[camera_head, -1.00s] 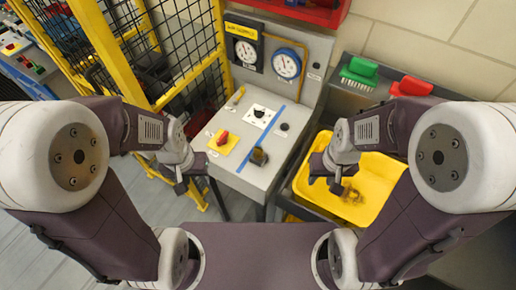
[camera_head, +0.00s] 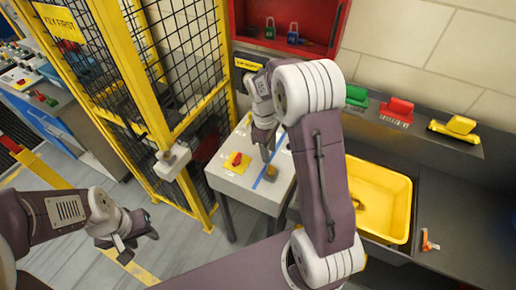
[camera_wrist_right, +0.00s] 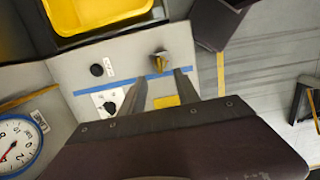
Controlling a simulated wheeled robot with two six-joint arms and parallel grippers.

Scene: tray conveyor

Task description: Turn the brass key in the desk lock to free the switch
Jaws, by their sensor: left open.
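A small brass-coloured piece that looks like the key (camera_head: 270,172) stands up near the front of the grey desk (camera_head: 228,183), beside a blue tape line. It also shows in the right wrist view (camera_wrist_right: 160,60). A red switch (camera_head: 237,159) sits on a yellow plate left of the tape. My right gripper (camera_head: 266,150) is above the desk, close to the brass piece. In the right wrist view its fingers (camera_wrist_right: 160,78) are apart with nothing between them, and the brass piece lies beyond the tips. My left gripper (camera_head: 133,246) is open and empty over the floor, left of the desk.
A yellow mesh cage (camera_head: 185,120) stands close on the desk's left. A yellow tray (camera_head: 395,210) sits in the counter to the right. Wall gauges (camera_wrist_right: 15,145) are behind the desk. My right arm hides part of the desk. The floor at left front is clear.

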